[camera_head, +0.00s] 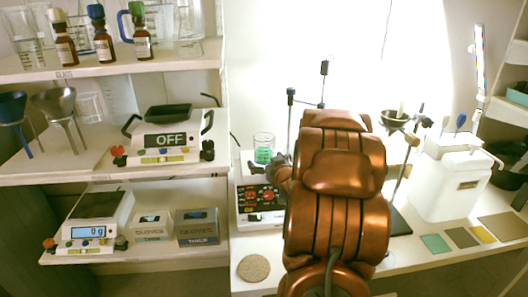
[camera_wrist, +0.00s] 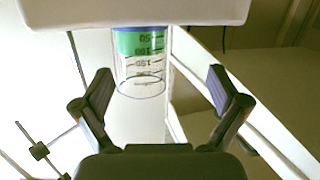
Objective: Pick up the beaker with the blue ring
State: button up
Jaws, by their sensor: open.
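A clear glass beaker (camera_head: 263,156) with green liquid stands upright on the red-and-white control-panel device (camera_head: 247,222) at the left end of the table. The beaker also shows upside down in the wrist view (camera_wrist: 140,45), with a blue ring at its base and its rim toward me. My gripper (camera_wrist: 160,75) is open and empty. In the wrist view its fingers are spread to either side, with the beaker between them and farther off, apart from both. In the head view my gripper (camera_head: 279,166) is just right of the beaker, mostly hidden by my arm.
Left shelves hold bottles (camera_head: 103,42), glassware, scales (camera_head: 165,135) and glove boxes (camera_head: 198,227). A round cork mat (camera_head: 254,268) lies at the table's front left.

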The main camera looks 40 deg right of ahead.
aim_at(268, 149)
jog(key=shift+s+d+r+t, duration=0.35)
jog(key=shift+d+t, duration=0.15)
jog(key=shift+d, duration=0.15)
jog(key=shift+s+d+r+t, duration=0.3)
jog(key=shift+d+t, duration=0.2)
jog(key=shift+d, duration=0.1)
jog(key=shift+x, duration=1.1)
jog(key=shift+p+x, duration=1)
jog(key=shift+x, duration=1.75)
jog(key=shift+f, duration=0.2)
jog(key=shift+c, duration=0.3)
jog(key=c, duration=1.4)
jog(key=shift+r, duration=0.1)
